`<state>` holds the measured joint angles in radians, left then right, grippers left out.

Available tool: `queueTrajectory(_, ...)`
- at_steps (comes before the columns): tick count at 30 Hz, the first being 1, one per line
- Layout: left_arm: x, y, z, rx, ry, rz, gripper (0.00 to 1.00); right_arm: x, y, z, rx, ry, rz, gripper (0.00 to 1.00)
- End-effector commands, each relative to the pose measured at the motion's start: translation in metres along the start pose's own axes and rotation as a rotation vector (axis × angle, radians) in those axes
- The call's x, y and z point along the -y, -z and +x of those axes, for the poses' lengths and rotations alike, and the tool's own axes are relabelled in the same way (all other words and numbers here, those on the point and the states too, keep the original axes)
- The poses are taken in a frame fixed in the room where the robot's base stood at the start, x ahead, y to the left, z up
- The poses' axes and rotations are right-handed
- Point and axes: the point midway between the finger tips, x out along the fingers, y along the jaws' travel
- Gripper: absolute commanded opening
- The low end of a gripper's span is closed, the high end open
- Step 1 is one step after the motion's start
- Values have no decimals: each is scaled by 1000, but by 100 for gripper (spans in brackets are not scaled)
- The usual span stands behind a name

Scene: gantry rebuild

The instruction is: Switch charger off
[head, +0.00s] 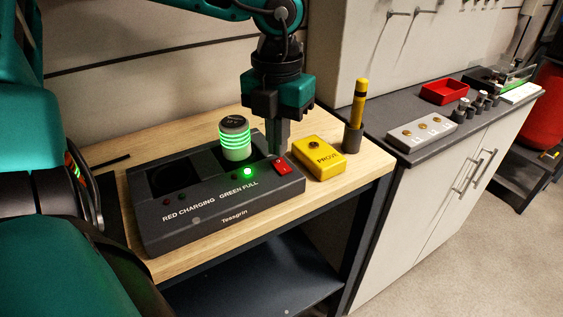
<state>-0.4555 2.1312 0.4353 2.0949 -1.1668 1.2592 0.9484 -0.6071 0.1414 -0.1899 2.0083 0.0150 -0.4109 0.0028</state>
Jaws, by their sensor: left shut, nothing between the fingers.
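A dark charger (215,211) labelled "RED CHARGING GREEN FULL" sits on the wooden bench. A cylindrical battery with glowing green bands (236,148) stands upright in one bay; the bay to its left is empty. A green light (247,172) glows in front of the battery. A red switch (282,166) is at the charger's right end. My left gripper (279,152) is shut and empty, pointing down with its fingertips right at the switch's back edge. I cannot tell whether they touch it. My right gripper is not in view.
A yellow "PROVE" box (319,158) stands close right of the charger, with a yellow pen-like tool in a dark holder (354,137) behind it. A grey counter to the right holds a red tray (444,92) and a white block (421,131).

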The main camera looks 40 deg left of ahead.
Motion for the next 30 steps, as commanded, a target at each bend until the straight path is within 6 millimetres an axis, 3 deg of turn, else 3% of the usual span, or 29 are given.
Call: queueTrajectory(30, 0, 0, 7, 0, 0, 0, 0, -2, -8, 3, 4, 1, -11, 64)
